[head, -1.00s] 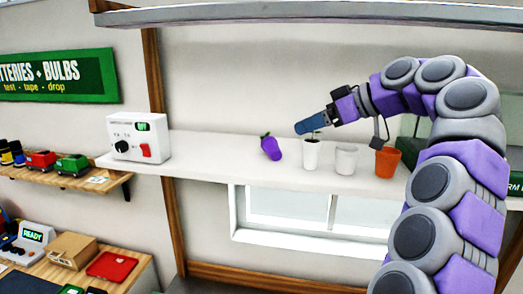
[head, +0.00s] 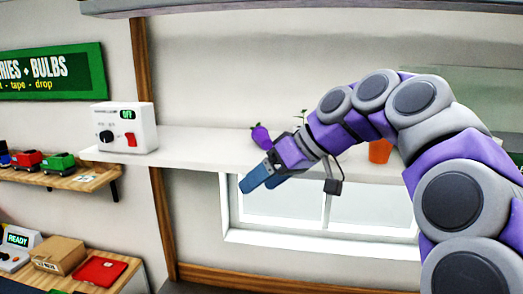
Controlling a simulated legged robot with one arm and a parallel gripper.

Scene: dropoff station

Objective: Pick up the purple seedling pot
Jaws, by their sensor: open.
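The purple seedling pot (head: 261,137) lies tilted on the white shelf (head: 200,142), with a bit of green at its upper left end. My gripper (head: 256,184) is in front of the shelf's front edge, below the pot in the picture. Its blue fingers point down and left, are open and hold nothing. They are apart from the pot, whose lower right part is close to my wrist in the picture.
An orange pot (head: 380,151) stands on the shelf behind my arm. A white control box (head: 124,128) stands at the shelf's left end. A window (head: 285,208) is below.

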